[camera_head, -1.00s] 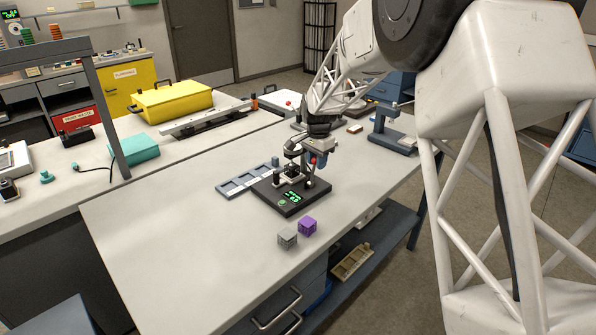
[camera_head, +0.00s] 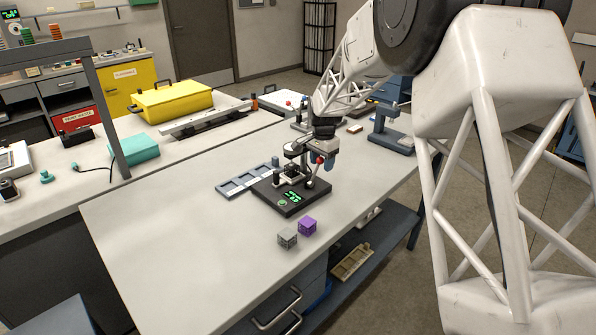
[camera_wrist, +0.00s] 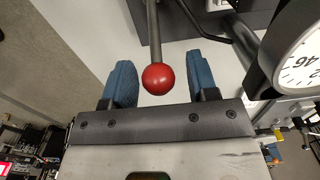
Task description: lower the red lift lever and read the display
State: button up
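The red ball of the lift lever (camera_head: 319,159) shows at the right side of a small black-based gauge stand. In the wrist view the red ball (camera_wrist: 158,79) sits on a grey rod between my two blue fingers. My gripper (camera_wrist: 160,75) is open, with a gap on each side of the ball. In the head view my gripper (camera_head: 328,157) is beside the lever. Part of a white dial (camera_wrist: 300,68) shows at the right of the wrist view.
A grey cube (camera_head: 287,239) and a purple cube (camera_head: 307,226) lie in front of the stand. A blue-grey slotted tray (camera_head: 235,188) lies to its left. Another blue-grey stand (camera_head: 392,140) is behind right. The left of the table is clear.

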jog(key=shift+r, duration=0.15)
jog(key=shift+r, duration=2.6)
dwell(0.8)
dwell(1.5)
